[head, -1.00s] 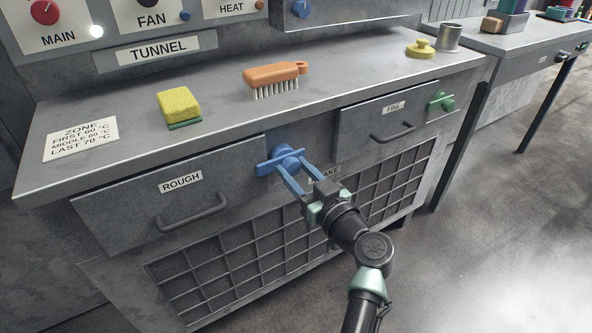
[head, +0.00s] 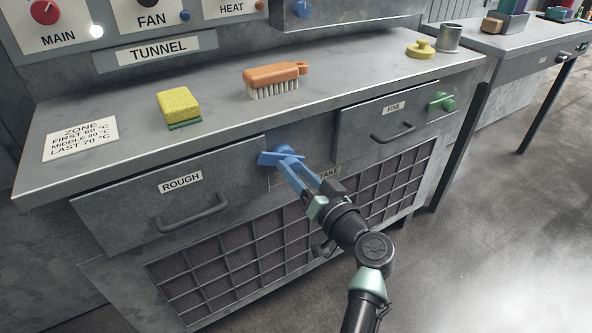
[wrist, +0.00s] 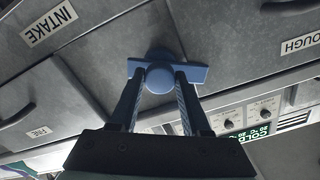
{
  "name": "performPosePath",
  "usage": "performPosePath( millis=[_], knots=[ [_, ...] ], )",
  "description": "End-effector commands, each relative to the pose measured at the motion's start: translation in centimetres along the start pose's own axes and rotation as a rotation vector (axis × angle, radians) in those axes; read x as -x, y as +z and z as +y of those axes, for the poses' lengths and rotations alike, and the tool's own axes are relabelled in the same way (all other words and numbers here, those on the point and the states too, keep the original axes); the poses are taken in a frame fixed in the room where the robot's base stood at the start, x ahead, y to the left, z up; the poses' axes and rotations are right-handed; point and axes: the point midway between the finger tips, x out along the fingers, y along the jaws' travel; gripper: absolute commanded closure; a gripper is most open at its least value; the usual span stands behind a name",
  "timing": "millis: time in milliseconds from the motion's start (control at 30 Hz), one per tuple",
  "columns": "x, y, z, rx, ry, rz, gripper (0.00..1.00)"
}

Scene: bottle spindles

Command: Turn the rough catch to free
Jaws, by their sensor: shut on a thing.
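The rough catch is a blue turning bar with a round middle (head: 268,157) beside the right edge of the drawer labelled ROUGH (head: 130,208). Its left end appears to reach the drawer's edge in the head view. My gripper (head: 288,163) is shut on the catch, with its blue fingers hiding part of it. In the wrist view my fingers (wrist: 160,95) lie on either side of the catch's round middle, and the bar (wrist: 197,73) sticks out past them. The ROUGH drawer (wrist: 255,45) looks closed.
A FINE drawer (head: 365,118) with a green catch (head: 441,102) is to the right. A sponge (head: 178,106), a brush (head: 276,77), a yellow knobbed object (head: 420,49) and a metal cup (head: 450,37) stand on the bench top. A grille (head: 225,275) lies below the drawers.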

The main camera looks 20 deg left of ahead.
Motion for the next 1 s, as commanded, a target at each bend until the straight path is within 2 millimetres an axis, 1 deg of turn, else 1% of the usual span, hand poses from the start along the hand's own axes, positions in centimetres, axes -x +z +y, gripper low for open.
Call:
performPosePath(
  millis=[700, 1000],
  knots=[
    [0.08, -0.07, -0.05, -0.685, 0.001, -0.002, 1.00],
    [0.07, -0.02, -0.04, -0.924, 0.002, -0.002, 1.00]
  ],
)
